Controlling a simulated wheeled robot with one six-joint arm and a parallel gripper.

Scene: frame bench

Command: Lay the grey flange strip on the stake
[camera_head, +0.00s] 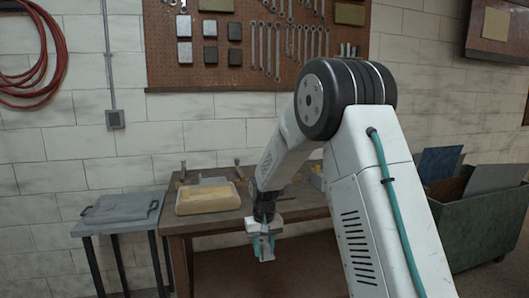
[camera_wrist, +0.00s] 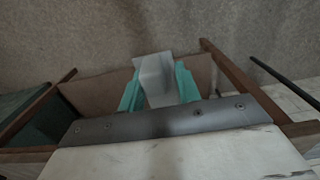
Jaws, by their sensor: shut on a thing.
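My gripper (camera_head: 263,246) hangs low, fingers down, at the front edge of the bench in the head view. Its teal fingers are shut on the grey flange strip (camera_head: 267,255), whose lower end sticks out below them. In the wrist view the strip (camera_wrist: 155,77) sits between the two teal fingers (camera_wrist: 158,88) and shows a bent, angled face. The strip is clear of any surface, with floor behind it in the wrist view. I cannot make out the stake in either view; my arm hides part of the bench.
The wooden bench (camera_head: 219,223) carries a shallow tray (camera_head: 207,199) and small tools at its back. A grey side table (camera_head: 117,209) with a flat grey case stands left. A green bin (camera_head: 477,230) with panels stands right. A tool board (camera_head: 222,50) hangs above.

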